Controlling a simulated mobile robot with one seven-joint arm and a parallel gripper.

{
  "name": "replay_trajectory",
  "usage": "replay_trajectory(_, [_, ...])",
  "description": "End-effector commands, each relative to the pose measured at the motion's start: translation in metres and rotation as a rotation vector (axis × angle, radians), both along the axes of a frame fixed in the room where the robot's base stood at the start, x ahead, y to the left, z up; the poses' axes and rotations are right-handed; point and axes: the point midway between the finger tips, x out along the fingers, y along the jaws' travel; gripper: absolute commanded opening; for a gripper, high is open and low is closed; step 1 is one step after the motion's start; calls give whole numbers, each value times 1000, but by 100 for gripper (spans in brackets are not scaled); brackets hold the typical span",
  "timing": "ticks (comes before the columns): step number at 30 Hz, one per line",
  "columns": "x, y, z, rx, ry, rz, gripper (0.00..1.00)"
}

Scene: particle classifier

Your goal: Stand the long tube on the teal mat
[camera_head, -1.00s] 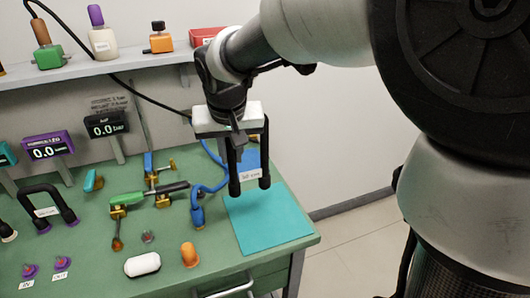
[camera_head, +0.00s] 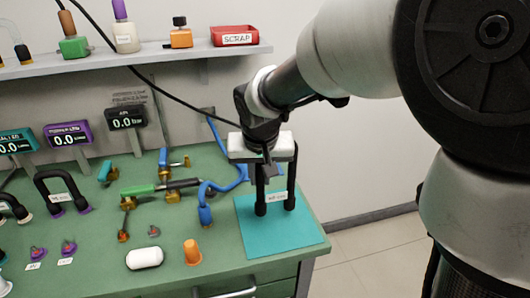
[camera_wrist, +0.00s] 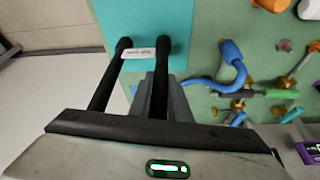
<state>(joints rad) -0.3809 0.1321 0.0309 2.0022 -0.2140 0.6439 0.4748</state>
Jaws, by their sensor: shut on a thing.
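My gripper (camera_head: 268,170) is shut on the long tube, a black inverted U with a white label. The long tube (camera_head: 291,180) is upright, its two dark leg ends pointing down over the teal mat (camera_head: 300,238). I cannot tell whether the ends touch the mat. Part of the top bar is hidden by the gripper.
A blue hose (camera_head: 206,213) lies left of the mat. Another black U tube (camera_head: 45,182) stands at left. The mat's front is clear; the bench edge is close on its right.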

Motion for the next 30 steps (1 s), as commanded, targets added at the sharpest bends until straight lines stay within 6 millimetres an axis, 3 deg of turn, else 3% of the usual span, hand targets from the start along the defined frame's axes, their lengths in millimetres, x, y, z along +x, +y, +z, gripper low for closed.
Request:
replay_trajectory(1, [-1,0,-13,-2,3,1,0])
replay_trajectory(4, [0,0,-27,-2,2,1,0])
replay_trajectory(16, [0,0,-33,0,-1,0,0])
replay_trajectory(17, [0,0,-33,0,0,0,18])
replay_trajectory(20, [0,0,-32,0,0,0,35])
replay_trajectory(30, [0,0,-28,0,0,0,36])
